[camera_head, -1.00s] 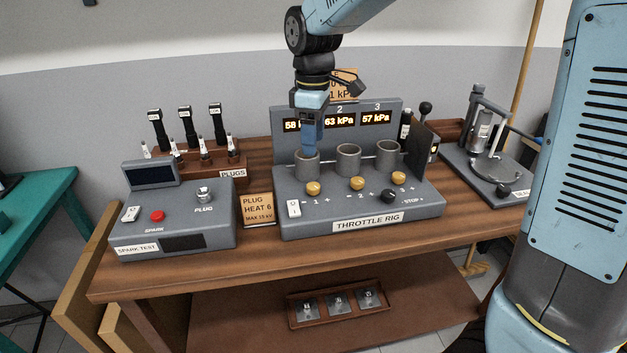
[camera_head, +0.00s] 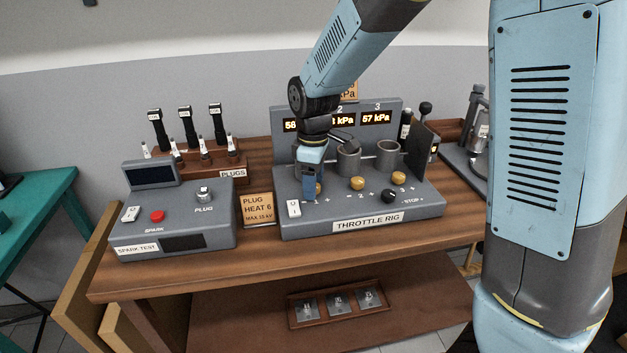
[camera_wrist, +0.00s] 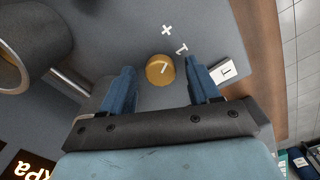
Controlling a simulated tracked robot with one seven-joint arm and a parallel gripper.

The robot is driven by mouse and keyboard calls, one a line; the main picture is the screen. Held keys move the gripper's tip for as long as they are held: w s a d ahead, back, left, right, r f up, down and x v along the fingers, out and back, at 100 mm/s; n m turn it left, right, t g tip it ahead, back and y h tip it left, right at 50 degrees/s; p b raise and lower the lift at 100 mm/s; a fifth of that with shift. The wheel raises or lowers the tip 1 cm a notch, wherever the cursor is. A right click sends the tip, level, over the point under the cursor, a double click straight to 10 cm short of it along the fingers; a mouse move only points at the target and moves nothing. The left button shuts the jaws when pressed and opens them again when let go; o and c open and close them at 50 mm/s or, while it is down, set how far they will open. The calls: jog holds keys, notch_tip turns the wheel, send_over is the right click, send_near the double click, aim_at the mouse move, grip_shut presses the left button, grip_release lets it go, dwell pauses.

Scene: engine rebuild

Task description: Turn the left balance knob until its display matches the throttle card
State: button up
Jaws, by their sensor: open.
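The throttle rig (camera_head: 415,203) stands on the bench. Its left balance knob, marked 1, is yellow; in the head view only its edge (camera_head: 319,189) shows beside my gripper (camera_head: 309,197). In the wrist view the knob (camera_wrist: 160,70) lies between the two blue fingers of my open gripper (camera_wrist: 161,72), with a gap on each side. I cannot tell whether the fingertips reach down to its height. The left display (camera_head: 291,125) shows 58; the rest is hidden by my arm. The throttle card (camera_head: 350,90) behind the rig is mostly hidden; only "kPa" shows.
The middle knob (camera_head: 357,183) and right knob (camera_head: 398,177) are to the right, with a black stop knob (camera_head: 388,196) in front. A white switch (camera_head: 294,208) is close to my gripper. Grey cylinders (camera_head: 348,160) stand behind. The right display (camera_head: 376,118) reads 57 kPa.

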jog(key=shift+c, duration=0.2)
jog(key=c, duration=1)
jog(key=shift+m, duration=0.4)
jog(key=m, duration=0.3)
jog(key=shift+m, duration=2.4)
jog(key=o, duration=1)
